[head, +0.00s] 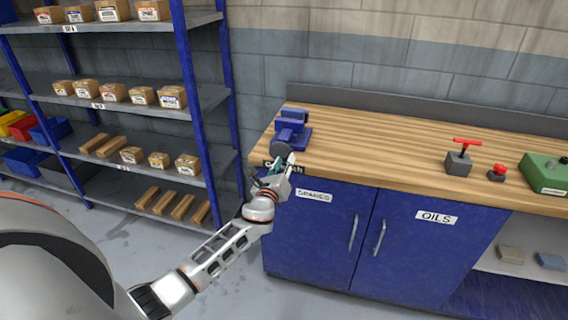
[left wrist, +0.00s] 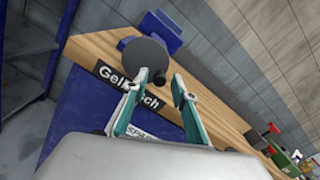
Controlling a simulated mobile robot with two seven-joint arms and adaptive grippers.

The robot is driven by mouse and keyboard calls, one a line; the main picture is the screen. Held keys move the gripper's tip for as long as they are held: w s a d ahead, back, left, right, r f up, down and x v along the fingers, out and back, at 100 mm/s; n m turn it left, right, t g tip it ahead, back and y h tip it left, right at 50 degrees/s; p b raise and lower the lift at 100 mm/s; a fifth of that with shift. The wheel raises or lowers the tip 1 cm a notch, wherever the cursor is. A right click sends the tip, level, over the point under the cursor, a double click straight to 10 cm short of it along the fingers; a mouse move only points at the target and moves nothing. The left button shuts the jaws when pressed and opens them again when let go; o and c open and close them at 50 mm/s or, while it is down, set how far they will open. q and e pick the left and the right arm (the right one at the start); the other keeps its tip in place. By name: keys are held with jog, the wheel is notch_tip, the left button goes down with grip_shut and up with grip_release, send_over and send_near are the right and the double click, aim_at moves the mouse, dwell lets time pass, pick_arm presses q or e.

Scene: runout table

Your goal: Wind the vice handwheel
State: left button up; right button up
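A blue vice (head: 291,130) stands on the left end of the wooden workbench (head: 370,140). Its round grey handwheel (head: 280,149) faces the front edge of the bench. In the left wrist view the handwheel (left wrist: 145,58) shows as a dark disc, with the blue vice (left wrist: 163,30) behind it. My left gripper (head: 291,160) is just in front of and below the handwheel, apart from it as far as I can tell. In the left wrist view its two fingers (left wrist: 160,82) are spread with nothing between them. My right gripper is not in view.
A red-handled device (head: 459,160), a small red-topped item (head: 497,172) and a green box (head: 546,172) stand on the bench's right. Blue cupboard doors (head: 335,235) are below. A shelf rack (head: 120,110) with boxes stands at left. The bench middle is clear.

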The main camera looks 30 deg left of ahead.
pick_arm(q)
grip_shut()
jog(key=n, duration=0.2)
jog(key=shift+a+r+n, duration=0.1)
jog(key=shift+r+n, duration=0.2)
jog(key=shift+n, duration=0.1)
jog(key=shift+a+r+n, duration=0.1)
jog(key=shift+r+n, duration=0.1)
jog(key=shift+n, duration=0.45)
jog(key=shift+r+n, duration=0.15)
jog(key=shift+n, duration=0.5)
jog(key=n, duration=0.2)
jog(key=r+n, duration=0.1)
jog(key=n, duration=0.1)
jog(key=shift+s+a, duration=0.1)
jog(key=shift+a, duration=0.25)
jog(key=shift+a+n, duration=0.1)
jog(key=shift+n, duration=0.4)
jog(key=n, duration=0.2)
jog(key=a+n, duration=0.1)
jog(key=shift+s+r, duration=0.1)
jog(key=shift+r, duration=0.15)
jog(key=shift+n, duration=0.3)
jog(key=shift+o, duration=1.1)
grip_release()
